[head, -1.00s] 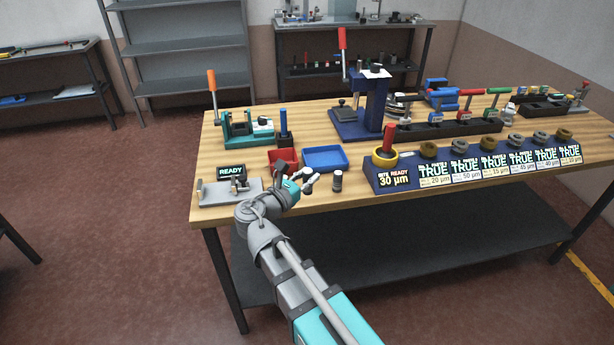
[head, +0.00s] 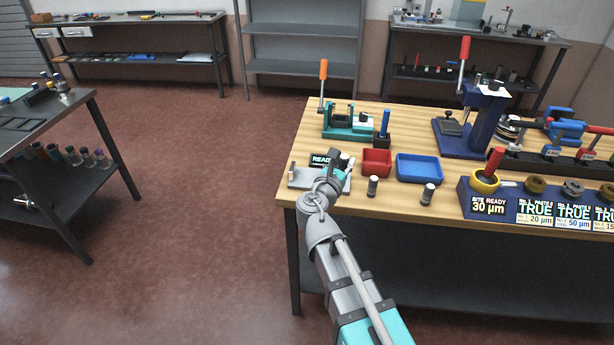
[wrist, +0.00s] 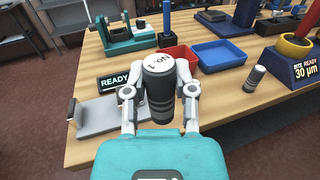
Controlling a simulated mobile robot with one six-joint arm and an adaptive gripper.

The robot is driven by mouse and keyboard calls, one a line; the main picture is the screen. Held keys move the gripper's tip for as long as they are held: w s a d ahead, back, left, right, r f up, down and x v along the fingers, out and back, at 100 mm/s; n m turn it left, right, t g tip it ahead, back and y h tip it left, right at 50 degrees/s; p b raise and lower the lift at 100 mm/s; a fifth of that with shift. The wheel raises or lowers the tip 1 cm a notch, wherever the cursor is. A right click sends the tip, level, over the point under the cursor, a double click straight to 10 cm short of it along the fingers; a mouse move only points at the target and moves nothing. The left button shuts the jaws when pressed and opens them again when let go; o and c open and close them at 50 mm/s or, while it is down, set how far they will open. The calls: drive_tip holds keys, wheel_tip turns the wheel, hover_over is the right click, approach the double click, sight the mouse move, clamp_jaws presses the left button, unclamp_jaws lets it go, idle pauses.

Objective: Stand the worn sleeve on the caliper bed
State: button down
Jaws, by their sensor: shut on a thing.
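My gripper (wrist: 160,68) is shut on a dark banded sleeve (wrist: 158,88) with a white top marked "No. 1". The sleeve's top faces up towards the wrist camera. In the head view my gripper (head: 347,163) largely hides the held sleeve. The caliper bed, a grey plate with upright jaws (wrist: 98,117), lies just left of the held sleeve in the wrist view; it also shows in the head view (head: 303,180). Its READY display (wrist: 119,81) stands behind it.
Two short dark cylinders (head: 373,186) (head: 428,195) stand near the bench's front edge. A red tray (head: 377,169) and a blue tray (head: 419,177) lie behind them. A teal fixture (head: 348,131) stands behind the bed. A blue gauge box (head: 489,206) stands right.

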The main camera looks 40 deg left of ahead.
drive_tip(key=s+a+n+g+y, duration=0.2)
drive_tip(key=s+a+n+y, duration=0.1)
drive_tip(key=a, duration=0.4)
drive_tip(key=shift+s+r+n+y, duration=0.3)
drive_tip(key=shift+s+y, duration=0.4)
drive_tip(key=shift+y, duration=0.4)
drive_tip(key=b, duration=0.9)
hover_over(303, 177)
drive_tip(key=shift+s+d+f, duration=0.1)
drive_tip(key=shift+d+f, duration=0.05)
drive_tip(key=shift+f, duration=2.15)
drive_tip(key=shift+s+d+f, duration=0.1)
drive_tip(key=shift+f, duration=2.15)
drive_tip(key=shift+w+a+f+b, duration=0.3)
drive_tip(key=shift+a+f+b, duration=0.1)
drive_tip(key=shift+f, duration=0.15)
wheel_tip(303, 177, down, 3)
drive_tip(key=b, duration=0.3)
drive_tip(key=shift+d, duration=0.1)
